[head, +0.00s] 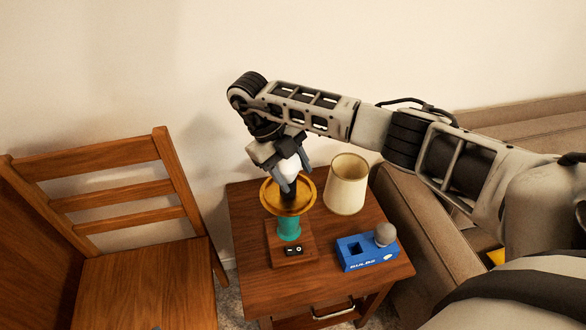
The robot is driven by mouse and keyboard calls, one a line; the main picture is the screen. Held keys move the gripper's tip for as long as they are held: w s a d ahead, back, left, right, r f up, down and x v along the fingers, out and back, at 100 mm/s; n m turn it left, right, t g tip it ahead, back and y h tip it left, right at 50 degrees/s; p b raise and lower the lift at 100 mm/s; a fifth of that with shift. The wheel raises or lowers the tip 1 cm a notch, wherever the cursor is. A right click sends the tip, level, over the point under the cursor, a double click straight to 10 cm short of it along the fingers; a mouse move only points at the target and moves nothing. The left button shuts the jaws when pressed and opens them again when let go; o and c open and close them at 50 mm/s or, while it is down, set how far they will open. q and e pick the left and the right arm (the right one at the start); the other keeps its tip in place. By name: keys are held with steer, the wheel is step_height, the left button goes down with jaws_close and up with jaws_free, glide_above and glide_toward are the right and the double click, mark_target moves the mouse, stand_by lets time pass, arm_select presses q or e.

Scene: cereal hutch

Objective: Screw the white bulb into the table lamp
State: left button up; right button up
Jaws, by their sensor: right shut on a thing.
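The table lamp stands on the small wooden side table (252,284). It has a teal stem (289,229), a gold dish-shaped ring (273,203) and a wooden base (307,243) with a small black switch plate (293,251). My right gripper (288,184) points down over the lamp's top and is shut on the white bulb (288,166). The bulb is upright above a dark part at the ring's centre. The fingers hide its lower end, so I cannot tell how far it sits in the socket. My left gripper is not in view.
A cream lampshade (347,184) stands at the table's back right. A blue bulb box (367,252) with a grey bulb (385,234) in it and an empty square hole is at front right. A wooden chair (130,205) is left; a brown sofa (415,240) is right.

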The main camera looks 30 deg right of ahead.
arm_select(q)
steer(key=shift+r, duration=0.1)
arm_select(e)
steer(key=m, duration=0.1)
steer(key=m+y+p, duration=0.1)
steer(key=shift+a+r+m+g, duration=0.1)
steer(key=shift+a+m+g, duration=0.05)
steer(key=shift+m+g, duration=0.15)
steer(key=shift+s+a+m+y, duration=0.1)
steer(key=shift+m+y, duration=0.2)
steer(key=shift+m, duration=0.4)
steer(key=o, duration=1)
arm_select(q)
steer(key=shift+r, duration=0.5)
arm_select(e)
steer(key=shift+o, duration=0.2)
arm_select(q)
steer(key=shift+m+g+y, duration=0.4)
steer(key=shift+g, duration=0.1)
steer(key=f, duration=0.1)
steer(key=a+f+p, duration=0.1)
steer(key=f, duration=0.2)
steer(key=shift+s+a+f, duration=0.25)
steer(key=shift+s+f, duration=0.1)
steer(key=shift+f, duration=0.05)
arm_select(e)
steer(key=v, duration=1.5)
steer(key=shift+w+r, duration=0.3)
steer(key=shift+w, duration=0.05)
steer(key=shift+a+f, duration=0.1)
